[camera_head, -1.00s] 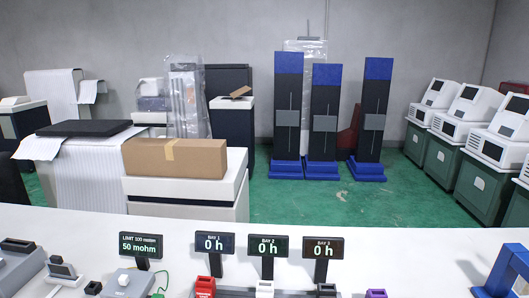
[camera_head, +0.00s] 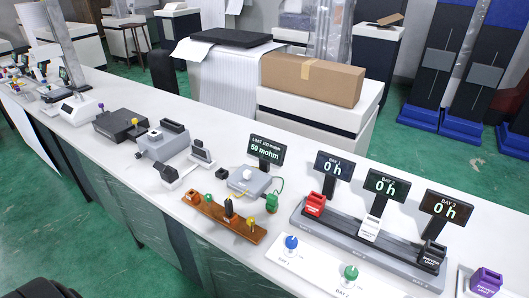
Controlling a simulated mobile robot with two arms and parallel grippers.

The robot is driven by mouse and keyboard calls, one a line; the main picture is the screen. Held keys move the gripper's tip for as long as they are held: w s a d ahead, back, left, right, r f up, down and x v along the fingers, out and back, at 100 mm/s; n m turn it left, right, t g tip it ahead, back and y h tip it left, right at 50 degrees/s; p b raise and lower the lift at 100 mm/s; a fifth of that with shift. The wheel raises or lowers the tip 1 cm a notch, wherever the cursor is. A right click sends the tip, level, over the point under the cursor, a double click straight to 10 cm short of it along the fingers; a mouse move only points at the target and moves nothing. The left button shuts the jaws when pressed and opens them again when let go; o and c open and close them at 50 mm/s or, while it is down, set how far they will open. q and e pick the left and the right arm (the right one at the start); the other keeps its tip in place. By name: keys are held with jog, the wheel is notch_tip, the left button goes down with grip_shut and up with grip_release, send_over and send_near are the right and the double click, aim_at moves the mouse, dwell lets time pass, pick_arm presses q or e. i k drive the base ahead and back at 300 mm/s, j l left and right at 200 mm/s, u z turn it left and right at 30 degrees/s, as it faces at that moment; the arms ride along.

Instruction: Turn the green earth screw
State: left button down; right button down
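Several green parts show on the white bench, and I cannot tell for sure which is the green earth screw. A small green-topped piece (camera_head: 209,198) stands in a brown wooden rack (camera_head: 192,205), beside an orange-and-black piece (camera_head: 228,210) and a yellow-topped one (camera_head: 250,222). A green knob (camera_head: 349,273) stands on a white plate labelled for bays, with a blue knob (camera_head: 291,242) to its left. A grey tester box (camera_head: 250,180) has a green lead (camera_head: 273,195) at its right side. Neither gripper is in view.
A display (camera_head: 266,149) reads 50 mohm. Three bay displays reading 0 h stand behind a dark rail (camera_head: 375,241) holding red, white and black blocks. A purple block (camera_head: 485,282) is at right. More devices line the bench to the left. A cardboard box (camera_head: 312,80) stands behind the bench.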

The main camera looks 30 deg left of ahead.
aim_at(207, 197)
jog(key=u, duration=1.35)
